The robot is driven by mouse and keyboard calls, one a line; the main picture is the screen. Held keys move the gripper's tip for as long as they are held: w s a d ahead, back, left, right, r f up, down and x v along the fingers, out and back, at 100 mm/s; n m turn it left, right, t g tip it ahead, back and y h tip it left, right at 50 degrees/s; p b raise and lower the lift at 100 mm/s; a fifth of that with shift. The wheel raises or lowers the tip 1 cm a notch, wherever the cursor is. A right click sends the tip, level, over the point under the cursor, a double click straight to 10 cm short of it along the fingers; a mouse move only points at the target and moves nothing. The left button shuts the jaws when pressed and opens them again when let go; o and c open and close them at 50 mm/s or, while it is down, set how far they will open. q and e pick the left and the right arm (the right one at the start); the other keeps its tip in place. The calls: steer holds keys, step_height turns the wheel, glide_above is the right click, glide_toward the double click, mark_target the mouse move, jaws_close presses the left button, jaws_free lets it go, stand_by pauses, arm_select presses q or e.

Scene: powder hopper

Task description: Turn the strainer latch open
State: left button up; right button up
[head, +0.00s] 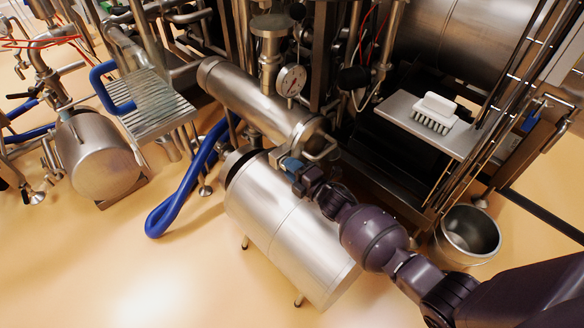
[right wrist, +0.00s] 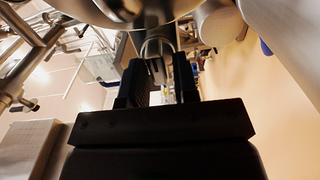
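The strainer (head: 250,98) appears to be the long steel cylinder in the middle of the head view, slanting down to the right. At its near end is a bent metal loop (head: 325,150), which looks like the latch. My right gripper (head: 290,164) is close to this end, just below and left of the loop. In the right wrist view its two dark fingers (right wrist: 160,72) stand apart, open. A thin metal loop (right wrist: 157,46) shows at and between the fingertips. I cannot tell whether they touch it. My left gripper is not in view.
A large steel drum-shaped motor (head: 275,225) lies below my right gripper. A blue hose (head: 178,200) loops to its left. A dial gauge (head: 291,80) stands above the cylinder. A white brush (head: 435,112) lies on a shelf, and a steel bucket (head: 467,235) is at right. Floor at lower left is clear.

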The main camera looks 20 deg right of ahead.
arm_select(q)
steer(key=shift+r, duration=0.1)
arm_select(e)
steer(key=shift+s+r, duration=0.1)
arm_select(q)
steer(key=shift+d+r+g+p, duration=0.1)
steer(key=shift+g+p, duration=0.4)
steer(key=shift+p, duration=0.75)
arm_select(e)
steer(key=v, duration=1)
steer(key=shift+s, duration=0.3)
steer(key=shift+d, duration=0.15)
